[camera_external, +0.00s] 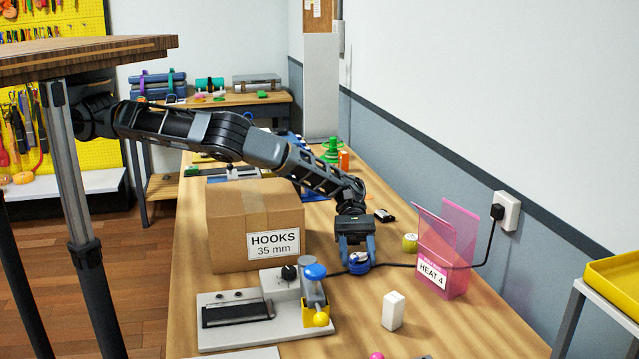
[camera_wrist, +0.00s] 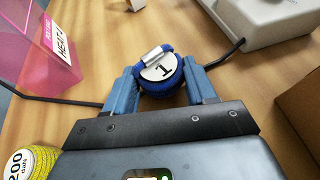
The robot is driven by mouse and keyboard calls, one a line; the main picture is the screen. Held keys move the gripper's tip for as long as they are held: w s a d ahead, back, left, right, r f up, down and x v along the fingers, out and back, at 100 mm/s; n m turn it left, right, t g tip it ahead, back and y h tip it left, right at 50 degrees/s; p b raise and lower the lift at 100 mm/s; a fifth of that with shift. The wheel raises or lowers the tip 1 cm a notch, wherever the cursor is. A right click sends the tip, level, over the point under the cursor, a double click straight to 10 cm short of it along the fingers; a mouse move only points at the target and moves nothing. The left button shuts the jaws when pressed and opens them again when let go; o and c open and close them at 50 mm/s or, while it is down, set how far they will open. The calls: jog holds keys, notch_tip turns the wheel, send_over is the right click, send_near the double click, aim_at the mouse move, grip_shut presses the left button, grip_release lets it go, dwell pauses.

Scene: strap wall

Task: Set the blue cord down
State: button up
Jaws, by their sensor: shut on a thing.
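The blue cord (camera_wrist: 162,88) is a small coiled roll with a white round tag marked 1 and a silver-white band. My gripper (camera_wrist: 161,88) is shut on it, one blue finger on each side. In the external view my gripper (camera_external: 356,258) points down at the bench, between the cardboard box and the pink holder. The blue cord (camera_external: 359,267) shows low between the fingertips, partly hidden by them. I cannot tell whether it touches the bench top (camera_external: 365,300).
A black cable (camera_external: 430,267) runs from the wall socket past my gripper to the grey sealer (camera_external: 240,325). Nearby stand the HOOKS box (camera_external: 228,235), pink HEAT 4 holder (camera_external: 462,235), yellow roll (camera_external: 410,243) and white block (camera_external: 393,311). Bare wood lies between them.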

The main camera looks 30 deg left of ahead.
jog(key=shift+f, duration=0.35)
jog(key=o, duration=1.1)
